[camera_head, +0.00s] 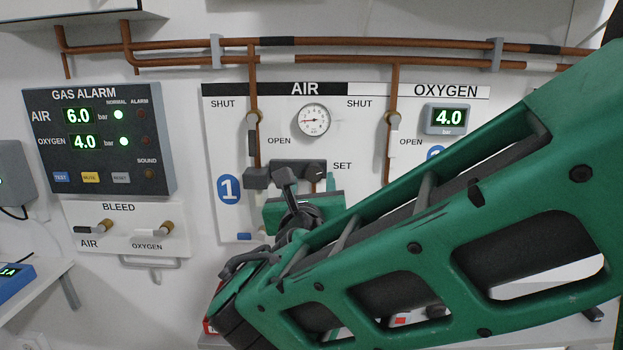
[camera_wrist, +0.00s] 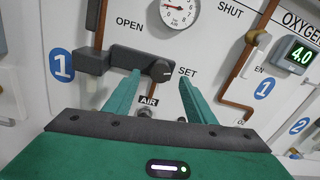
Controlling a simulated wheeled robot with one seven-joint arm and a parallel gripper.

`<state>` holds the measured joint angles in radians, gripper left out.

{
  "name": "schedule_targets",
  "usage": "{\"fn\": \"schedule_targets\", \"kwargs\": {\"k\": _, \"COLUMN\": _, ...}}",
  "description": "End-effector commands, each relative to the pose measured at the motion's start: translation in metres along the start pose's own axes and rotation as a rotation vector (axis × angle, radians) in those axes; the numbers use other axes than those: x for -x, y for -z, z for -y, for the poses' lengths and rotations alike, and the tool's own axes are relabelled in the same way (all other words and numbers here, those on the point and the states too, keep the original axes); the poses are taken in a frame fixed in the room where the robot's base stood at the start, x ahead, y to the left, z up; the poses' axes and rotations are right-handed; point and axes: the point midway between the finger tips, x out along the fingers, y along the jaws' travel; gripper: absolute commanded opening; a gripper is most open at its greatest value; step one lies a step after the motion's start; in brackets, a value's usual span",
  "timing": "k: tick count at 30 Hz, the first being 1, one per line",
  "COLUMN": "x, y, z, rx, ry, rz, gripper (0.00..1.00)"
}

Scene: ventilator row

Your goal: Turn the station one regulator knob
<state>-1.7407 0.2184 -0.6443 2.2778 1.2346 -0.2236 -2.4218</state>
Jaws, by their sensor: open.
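The station one regulator is a dark grey block (camera_head: 286,170) on the wall panel under the AIR heading, beside the blue "1" sign (camera_head: 228,189). Its dark round knob (camera_wrist: 160,71) has a white mark and sits at the block's right end, next to the word SET. In the head view the knob (camera_head: 316,171) shows just above my gripper. My gripper (camera_wrist: 159,78) is open. Its two green fingers point at the panel, one appearing on each side of the knob, with gaps visible. I cannot tell how far the fingertips are from it in depth. My arm hides the lower panel in the head view.
A round gauge (camera_head: 314,120) hangs above the regulator. Copper pipes (camera_head: 253,90) with valve levers run down the panel. The oxygen display (camera_head: 447,118) reads 4.0. A gas alarm box (camera_head: 99,140) and bleed panel (camera_head: 125,228) are to the left.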

Motion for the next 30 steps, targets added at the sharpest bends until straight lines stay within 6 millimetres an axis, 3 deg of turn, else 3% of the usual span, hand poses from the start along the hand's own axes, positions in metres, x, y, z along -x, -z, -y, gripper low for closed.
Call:
{"fn": "schedule_targets", "kwargs": {"k": 3, "x": -0.02, "y": 0.0, "z": 0.001, "rx": -0.001, "ry": 0.004, "rz": 0.001, "gripper": 0.5}}
{"fn": "schedule_targets", "kwargs": {"k": 9, "x": -0.041, "y": 0.0, "z": 0.001, "rx": 0.0, "ry": 0.002, "rz": 0.0, "gripper": 0.5}}
{"fn": "schedule_targets", "kwargs": {"k": 21, "x": -0.047, "y": 0.0, "z": 0.0, "rx": -0.002, "ry": -0.001, "rz": 0.0, "gripper": 0.5}}
{"fn": "schedule_targets", "kwargs": {"k": 26, "x": -0.047, "y": 0.0, "z": 0.0, "rx": -0.001, "ry": -0.001, "rz": -0.001, "gripper": 0.12}}
{"fn": "schedule_targets", "kwargs": {"k": 30, "x": -0.047, "y": 0.0, "z": 0.0, "rx": -0.002, "ry": -0.001, "rz": -0.001, "gripper": 0.09}}
